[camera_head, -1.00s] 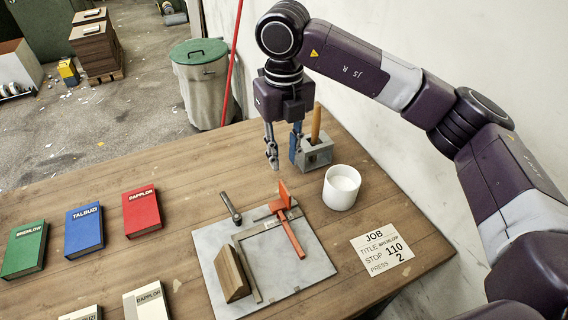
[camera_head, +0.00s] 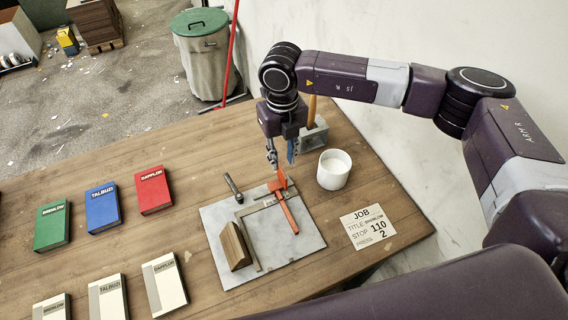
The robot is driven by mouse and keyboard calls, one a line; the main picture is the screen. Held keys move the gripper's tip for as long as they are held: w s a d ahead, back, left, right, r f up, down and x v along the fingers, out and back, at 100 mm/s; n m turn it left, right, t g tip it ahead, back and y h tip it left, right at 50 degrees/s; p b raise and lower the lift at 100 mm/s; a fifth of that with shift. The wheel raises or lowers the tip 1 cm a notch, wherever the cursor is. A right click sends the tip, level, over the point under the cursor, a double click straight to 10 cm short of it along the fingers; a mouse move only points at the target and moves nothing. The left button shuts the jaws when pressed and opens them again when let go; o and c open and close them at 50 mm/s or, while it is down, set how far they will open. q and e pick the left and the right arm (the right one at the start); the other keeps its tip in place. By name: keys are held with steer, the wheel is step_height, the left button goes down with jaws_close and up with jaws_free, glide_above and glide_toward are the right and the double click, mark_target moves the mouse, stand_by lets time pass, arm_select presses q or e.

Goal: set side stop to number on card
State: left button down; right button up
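The job card (camera_head: 368,226) lies at the right of the table and reads STOP 110, PRESS 2; its title is small and looks like Bremlow. The feeder's grey plate (camera_head: 297,262) lies in the middle. On it are a metal rule frame, a red-orange side stop (camera_head: 286,210) with an upright tab, and a brown wedge block (camera_head: 235,247). The scale numbers are too small to read. My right gripper (camera_head: 280,164) points down just behind the stop's tab; its fingers seem apart, with nothing visible between them. Contact with the tab cannot be told. My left gripper is out of view.
A white cup (camera_head: 334,169) stands right of the plate, near a grey holder (camera_head: 312,137) with upright tools. A dark-handled tool (camera_head: 233,188) lies at the plate's back edge. Green (camera_head: 52,226), blue (camera_head: 104,207) and red (camera_head: 153,190) books lie left, with pale ones in front.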

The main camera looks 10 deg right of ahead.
mark_target(282, 171)
step_height(282, 171, down, 6)
steer(key=shift+a+f+p, duration=0.1)
steer(key=shift+p, duration=1.05)
steer(key=shift+f, duration=0.6)
jaws_close()
